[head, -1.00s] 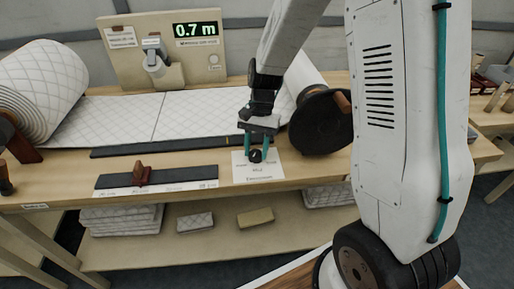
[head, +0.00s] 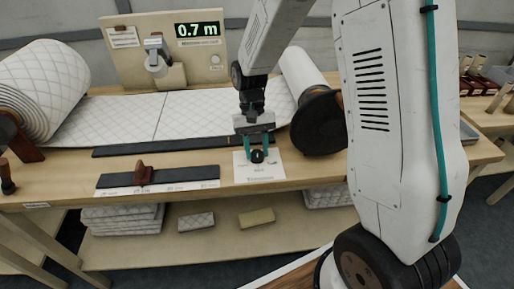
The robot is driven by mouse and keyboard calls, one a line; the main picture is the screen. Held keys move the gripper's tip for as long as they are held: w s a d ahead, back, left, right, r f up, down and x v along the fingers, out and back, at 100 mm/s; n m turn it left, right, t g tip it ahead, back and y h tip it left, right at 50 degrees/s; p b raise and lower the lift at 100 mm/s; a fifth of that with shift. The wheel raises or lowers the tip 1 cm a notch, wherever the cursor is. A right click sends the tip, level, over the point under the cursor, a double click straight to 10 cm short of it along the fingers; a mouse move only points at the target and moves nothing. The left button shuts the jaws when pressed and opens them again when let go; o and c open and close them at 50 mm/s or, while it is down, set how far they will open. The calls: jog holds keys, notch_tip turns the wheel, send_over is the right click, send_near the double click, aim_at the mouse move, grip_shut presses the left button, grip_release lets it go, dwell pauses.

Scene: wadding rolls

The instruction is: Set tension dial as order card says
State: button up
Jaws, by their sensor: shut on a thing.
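The tension dial is a small black knob (head: 257,156) on a white label plate (head: 259,178) at the front of the bench. The plate's small print is too blurred to read fully. My gripper (head: 258,150) comes down from above with its teal fingers shut on the knob, one on each side. Cards (head: 123,37) are pinned on the beige back board; their print is too small to read, and I cannot tell which is the order card. A display (head: 197,30) on the board reads 0.7 m.
Quilted wadding (head: 190,112) lies across the bench from a large roll (head: 40,95) at the left. A dark wheel (head: 318,122) stands close right of my gripper. A dark rail (head: 185,177) with a brown slider (head: 143,174) lies left of the plate.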

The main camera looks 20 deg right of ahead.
dwell(0.3)
jog(key=o, duration=1)
jog(key=v, duration=0.7)
jog(key=shift+r, duration=0.4)
jog(key=s+d+r+n+t, duration=0.1)
jog(key=s+r+t, duration=0.2)
jog(key=s+r, duration=0.95)
jog(key=s+d+r+n+t, duration=0.1)
jog(key=s+t, duration=0.2)
jog(key=s, duration=1)
jog(key=shift+d+h, duration=0.2)
jog(key=shift+h, duration=0.2)
